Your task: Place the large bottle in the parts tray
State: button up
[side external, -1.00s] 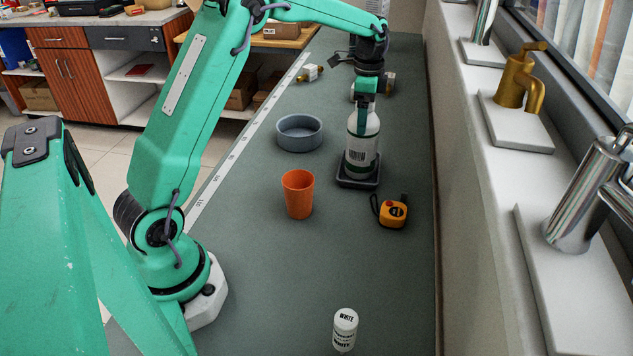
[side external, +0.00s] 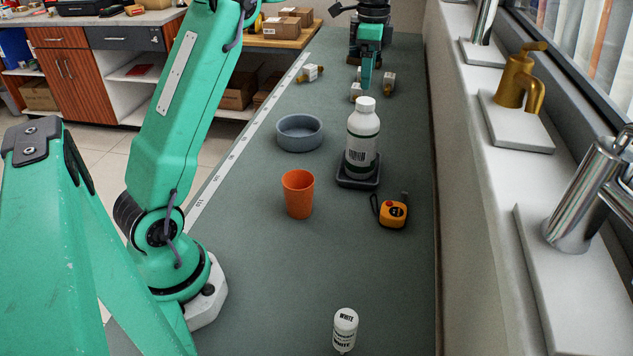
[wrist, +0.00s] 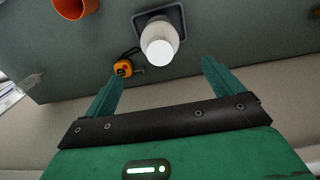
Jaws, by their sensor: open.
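The large white bottle (side external: 363,128) with a white cap and printed label stands upright in the small dark square tray (side external: 346,182) on the bench. In the wrist view the bottle (wrist: 160,42) is seen from above, with the dark tray (wrist: 181,14) around its base.
An orange cup (side external: 298,194) and a round grey dish (side external: 299,133) stand left of the bottle. A yellow tape measure (side external: 393,212) lies at its front right. Brass fittings (side external: 311,73) lie farther back. A wall with taps borders the right. The bench front is mostly clear.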

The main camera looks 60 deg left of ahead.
jog(key=shift+r, duration=0.4)
dwell(0.3)
jog(key=shift+s+d+r, duration=0.2)
jog(key=shift+s+r, duration=0.1)
jog(key=s+d+r+n+t, duration=0.1)
jog(key=s+d+r+n, duration=0.1)
jog(key=s+d, duration=0.35)
jog(key=s+d+r+n+t, duration=0.2)
jog(key=s, duration=0.7)
jog(key=s+d+f+n+t, duration=0.1)
jog(key=s+d+f+n, duration=0.1)
jog(key=s+f, duration=0.2)
jog(key=s+d+f+n+t, duration=0.1)
jog(key=s+d+f+n, duration=0.1)
jog(key=s, duration=0.9)
jog(key=shift+d+f+n+t, duration=0.3)
jog(key=shift+d+f+n, duration=0.15)
jog(key=shift+f, duration=0.5)
